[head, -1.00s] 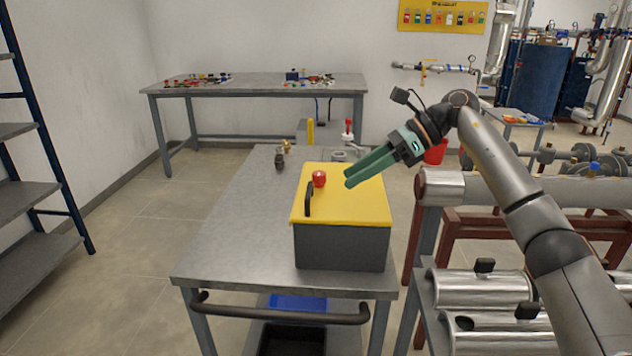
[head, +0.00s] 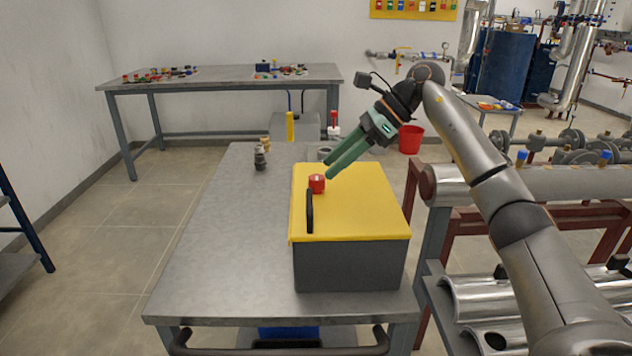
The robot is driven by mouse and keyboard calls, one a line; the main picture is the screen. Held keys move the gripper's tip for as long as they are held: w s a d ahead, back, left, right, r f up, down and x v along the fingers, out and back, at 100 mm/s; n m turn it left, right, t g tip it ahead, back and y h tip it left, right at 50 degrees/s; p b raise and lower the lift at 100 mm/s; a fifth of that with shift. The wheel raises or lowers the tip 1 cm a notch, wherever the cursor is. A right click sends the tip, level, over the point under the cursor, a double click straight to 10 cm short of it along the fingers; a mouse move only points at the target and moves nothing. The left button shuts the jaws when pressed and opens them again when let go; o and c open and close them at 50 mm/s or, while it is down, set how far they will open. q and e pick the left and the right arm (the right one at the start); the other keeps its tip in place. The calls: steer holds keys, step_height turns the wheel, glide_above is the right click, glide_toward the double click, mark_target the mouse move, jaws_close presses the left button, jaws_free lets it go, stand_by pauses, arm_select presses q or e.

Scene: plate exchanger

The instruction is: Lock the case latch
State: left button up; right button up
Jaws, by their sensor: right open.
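A dark grey case (head: 350,266) with a yellow lid (head: 365,211) sits on the metal cart top, its lid down. A black handle-like piece (head: 309,212) stands along the lid's left side. A red round knob (head: 316,183) is on the lid's far left part; I cannot tell which of these is the latch. My right gripper (head: 330,172) is open and empty, with its green fingers pointing down-left over the far edge of the lid, close to the red knob. I cannot tell if it touches. My left gripper is not in view.
The cart top (head: 215,240) is clear left of the case. Small brass and dark fittings (head: 261,156) stand at its far side. A pipe rack (head: 480,185) stands close on the right. A workbench (head: 220,80) with small parts is at the back, and a red bucket (head: 411,139) is on the floor.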

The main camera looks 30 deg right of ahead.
mark_target(317, 177)
steer(key=shift+x, duration=2.65)
jaws_close()
